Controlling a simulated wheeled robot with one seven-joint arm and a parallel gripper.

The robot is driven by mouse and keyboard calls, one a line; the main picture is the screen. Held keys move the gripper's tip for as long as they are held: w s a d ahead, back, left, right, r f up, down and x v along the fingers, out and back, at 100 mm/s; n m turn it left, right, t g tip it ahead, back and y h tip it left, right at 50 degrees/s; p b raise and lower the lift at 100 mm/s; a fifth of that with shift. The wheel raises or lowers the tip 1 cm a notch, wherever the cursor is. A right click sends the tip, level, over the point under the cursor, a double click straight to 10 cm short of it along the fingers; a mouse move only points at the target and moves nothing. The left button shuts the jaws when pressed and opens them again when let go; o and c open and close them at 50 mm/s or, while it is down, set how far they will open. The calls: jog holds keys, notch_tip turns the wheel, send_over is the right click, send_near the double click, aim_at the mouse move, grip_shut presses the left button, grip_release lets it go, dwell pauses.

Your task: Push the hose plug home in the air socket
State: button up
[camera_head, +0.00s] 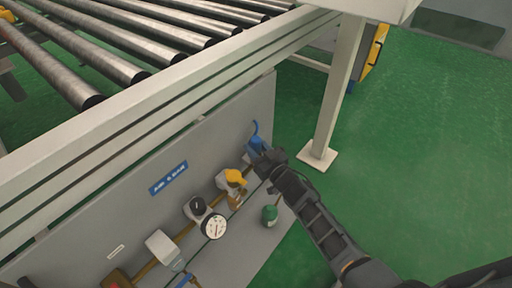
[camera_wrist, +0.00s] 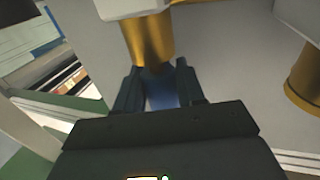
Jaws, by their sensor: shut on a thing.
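My gripper (camera_head: 264,160) is at the right end of the grey panel, shut on the blue hose plug (camera_head: 256,144). A short blue hose end (camera_head: 254,127) rises above it. In the wrist view my two fingers (camera_wrist: 157,78) stand on either side of the blue plug (camera_wrist: 160,92). A brass cylinder, which looks like the air socket (camera_wrist: 149,42), lies straight ahead of the plug, under a pale block (camera_wrist: 130,7). The plug's front meets or overlaps the brass edge in the picture; I cannot tell how deep it sits. The fingers hide part of the plug.
The grey panel (camera_head: 262,110) carries a blue label (camera_head: 168,178), a round gauge (camera_head: 214,226), a yellow knob (camera_head: 235,177) and a green-topped part (camera_head: 270,214). A conveyor with steel rollers (camera_head: 130,36) runs above. A table leg (camera_head: 338,95) stands close to the right of my gripper.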

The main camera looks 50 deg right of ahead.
jog(key=shift+f+b, duration=0.5)
jog(key=shift+f, duration=0.2)
jog(key=o, duration=1.2)
jog(key=shift+p+v, duration=0.95)
jog(key=shift+v, duration=2.95)
